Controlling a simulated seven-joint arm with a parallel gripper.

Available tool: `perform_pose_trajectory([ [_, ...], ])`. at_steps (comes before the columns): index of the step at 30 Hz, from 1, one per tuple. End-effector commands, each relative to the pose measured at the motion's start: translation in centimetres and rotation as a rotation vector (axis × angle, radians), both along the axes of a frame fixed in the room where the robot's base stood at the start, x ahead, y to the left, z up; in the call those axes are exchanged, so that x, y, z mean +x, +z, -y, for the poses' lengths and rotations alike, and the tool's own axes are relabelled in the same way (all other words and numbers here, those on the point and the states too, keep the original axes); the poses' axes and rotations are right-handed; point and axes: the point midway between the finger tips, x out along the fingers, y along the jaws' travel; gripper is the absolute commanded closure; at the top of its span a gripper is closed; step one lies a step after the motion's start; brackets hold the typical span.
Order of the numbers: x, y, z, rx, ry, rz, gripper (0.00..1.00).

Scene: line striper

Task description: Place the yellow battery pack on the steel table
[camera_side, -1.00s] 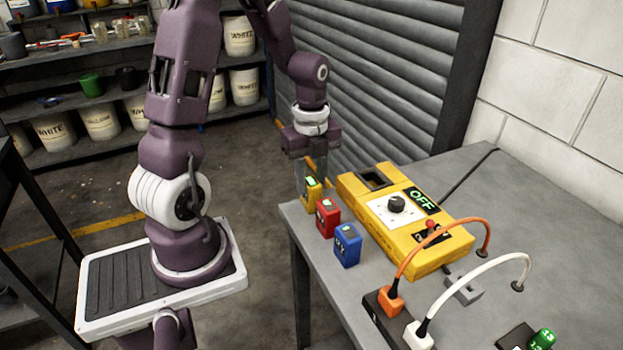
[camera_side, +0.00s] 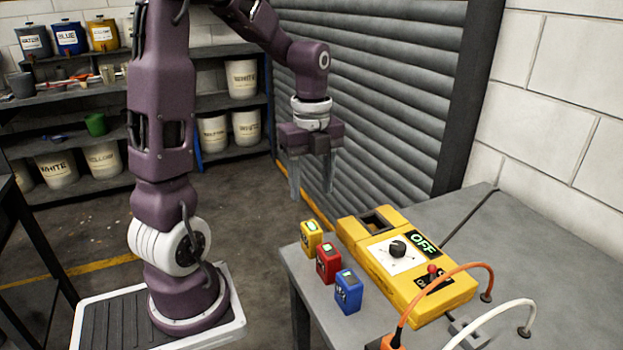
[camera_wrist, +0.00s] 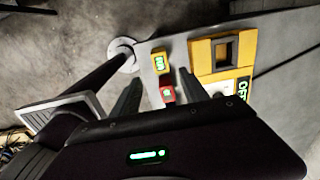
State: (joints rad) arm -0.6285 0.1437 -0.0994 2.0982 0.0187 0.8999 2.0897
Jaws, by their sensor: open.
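The yellow battery pack (camera_side: 311,238) stands upright on the left edge of the steel table (camera_side: 530,240), with a lit green patch on its top. It also shows in the wrist view (camera_wrist: 160,63), ahead of and between my two fingers. My gripper (camera_side: 311,195) is open and empty, its fingers pointing down above the yellow pack with a clear gap. In the wrist view my gripper (camera_wrist: 160,80) shows one finger on each side of the pack's line.
A red pack (camera_side: 328,263) and a blue pack (camera_side: 347,291) stand in a row beside the yellow one. A yellow box (camera_side: 405,262) with an empty square socket, a dial and an OFF display lies to their right. An orange cable (camera_side: 440,272) arches at the front. Bare table lies at the right.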

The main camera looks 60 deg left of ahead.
Motion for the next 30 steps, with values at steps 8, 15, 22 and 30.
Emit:
perform_pose_trajectory([
  [8, -0.9, 4.0, 2.9, 0.033, 0.189, 0.062, 0.48],
  [15, -7.5, 7.7, 12.1, -0.112, 1.031, 0.342, 0.48],
  [22, -11.6, 7.7, 15.0, -0.365, 1.491, 0.389, 0.48],
  [30, -11.9, 7.6, 15.2, -0.388, 1.538, 0.385, 0.48],
])
